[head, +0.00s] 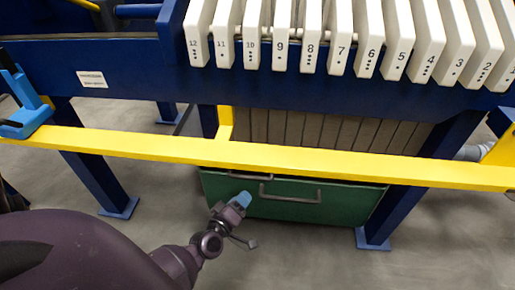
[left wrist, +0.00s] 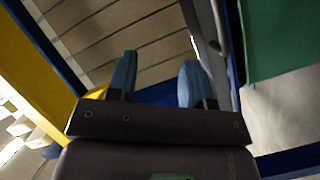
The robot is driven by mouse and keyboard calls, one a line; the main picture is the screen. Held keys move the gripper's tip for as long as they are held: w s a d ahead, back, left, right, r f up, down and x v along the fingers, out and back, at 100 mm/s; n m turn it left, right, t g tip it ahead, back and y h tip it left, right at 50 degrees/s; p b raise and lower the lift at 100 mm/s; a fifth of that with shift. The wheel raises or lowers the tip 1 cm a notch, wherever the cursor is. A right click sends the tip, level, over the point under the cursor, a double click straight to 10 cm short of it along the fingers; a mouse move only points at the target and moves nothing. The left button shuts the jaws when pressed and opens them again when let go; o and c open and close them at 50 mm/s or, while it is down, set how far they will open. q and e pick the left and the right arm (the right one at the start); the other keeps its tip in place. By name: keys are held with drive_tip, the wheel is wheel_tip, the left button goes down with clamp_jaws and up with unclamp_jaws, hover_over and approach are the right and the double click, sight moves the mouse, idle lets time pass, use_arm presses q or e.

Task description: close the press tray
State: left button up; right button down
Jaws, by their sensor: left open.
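The press tray (head: 330,205) is a green box low under the press, with a dark bar handle (head: 290,199) on its front. Its green front also shows at the upper right of the left wrist view (left wrist: 280,40). A dark gap shows along its top edge in the head view; how far out it stands is hard to tell. My left gripper (head: 241,198) is at the left part of the tray front, near the handle's left end. In the left wrist view its two blue fingers (left wrist: 157,82) are apart with nothing between them. My right gripper is not in view.
A yellow rail (head: 300,158) crosses above the tray, with a beige slatted panel (head: 330,131) behind it. Blue legs (head: 95,180) stand on both sides. White numbered plates (head: 340,40) hang above the blue beam (head: 140,72). The grey floor in front is clear.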

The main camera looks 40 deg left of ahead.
use_arm(q)
drive_tip(key=w+a+f+n+g+y+b, duration=0.1)
drive_tip(key=w+a+f+n+y+b, duration=0.15)
drive_tip(key=a+f+n, duration=0.35)
drive_tip(key=n+g+y, duration=0.2)
drive_tip(key=n+y, duration=0.1)
drive_tip(key=n, duration=0.2)
approach(246, 177)
drive_tip(key=f+x, duration=0.1)
drive_tip(key=x, duration=0.2)
drive_tip(key=shift+h, duration=0.25)
drive_tip(key=b+x, duration=0.3)
drive_tip(key=x, duration=0.5)
drive_tip(key=shift+a+b, duration=0.25)
drive_tip(key=shift+b, duration=0.15)
drive_tip(key=shift+w+a+r, duration=0.1)
drive_tip(key=shift+w+a, duration=0.15)
drive_tip(key=shift+w, duration=0.25)
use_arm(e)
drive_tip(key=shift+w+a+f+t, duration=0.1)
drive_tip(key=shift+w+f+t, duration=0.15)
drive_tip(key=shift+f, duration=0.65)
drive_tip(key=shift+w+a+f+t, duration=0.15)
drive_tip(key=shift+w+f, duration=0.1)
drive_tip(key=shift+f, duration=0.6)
use_arm(q)
clamp_jaws()
